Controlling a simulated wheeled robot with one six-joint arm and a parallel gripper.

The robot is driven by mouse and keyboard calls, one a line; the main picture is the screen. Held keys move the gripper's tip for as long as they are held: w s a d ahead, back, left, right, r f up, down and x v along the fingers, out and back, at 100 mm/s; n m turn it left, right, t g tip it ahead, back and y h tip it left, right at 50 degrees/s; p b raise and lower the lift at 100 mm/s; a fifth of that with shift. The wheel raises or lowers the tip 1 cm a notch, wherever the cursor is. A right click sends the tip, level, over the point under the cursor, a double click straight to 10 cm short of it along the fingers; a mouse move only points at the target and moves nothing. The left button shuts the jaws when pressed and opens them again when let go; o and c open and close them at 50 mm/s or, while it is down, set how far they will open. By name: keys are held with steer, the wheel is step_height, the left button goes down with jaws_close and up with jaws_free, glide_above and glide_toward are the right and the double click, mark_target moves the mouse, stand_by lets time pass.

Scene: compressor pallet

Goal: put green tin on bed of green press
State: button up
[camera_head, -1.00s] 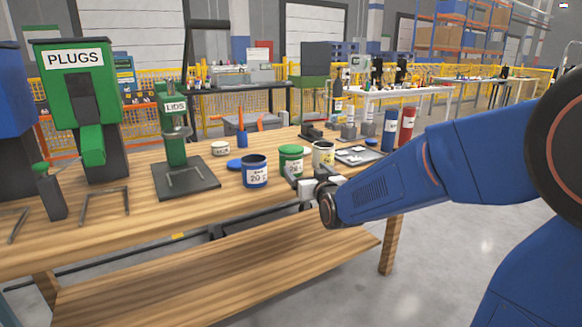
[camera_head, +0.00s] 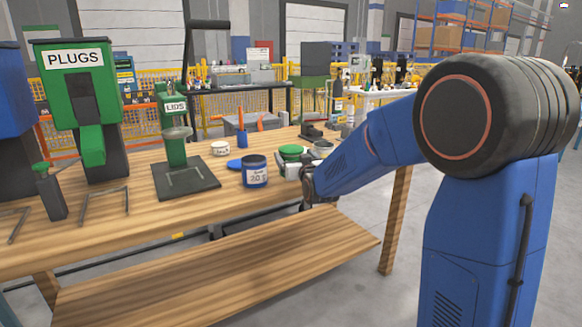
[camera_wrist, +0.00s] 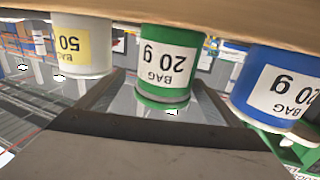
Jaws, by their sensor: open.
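The green tin (camera_head: 290,152) stands on the wooden bench, its lower part hidden behind my gripper (camera_head: 291,170). In the upside-down wrist view, the green tin (camera_wrist: 168,62), labelled "BAG 20 g", lies ahead between the two open fingers of my gripper (camera_wrist: 160,95); I cannot tell whether they touch it. The green press (camera_head: 173,133), labelled "LIDS", stands to the left on the bench. Its dark flat bed (camera_head: 200,186) carries a thin bracket and no tin.
A blue tin (camera_head: 255,172) stands close left of the green tin, and a white-yellow tin (camera_head: 322,148) close right. A blue lid (camera_head: 234,163) and small white tin (camera_head: 217,148) lie nearer the press. The green "PLUGS" machine (camera_head: 72,57) stands far left.

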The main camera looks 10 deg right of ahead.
steer(key=shift+w+a, duration=0.25)
steer(key=shift+w, duration=1.15)
steer(key=shift+w+a, duration=0.2)
steer(key=shift+w, duration=1.2)
steer(key=c, duration=1.3)
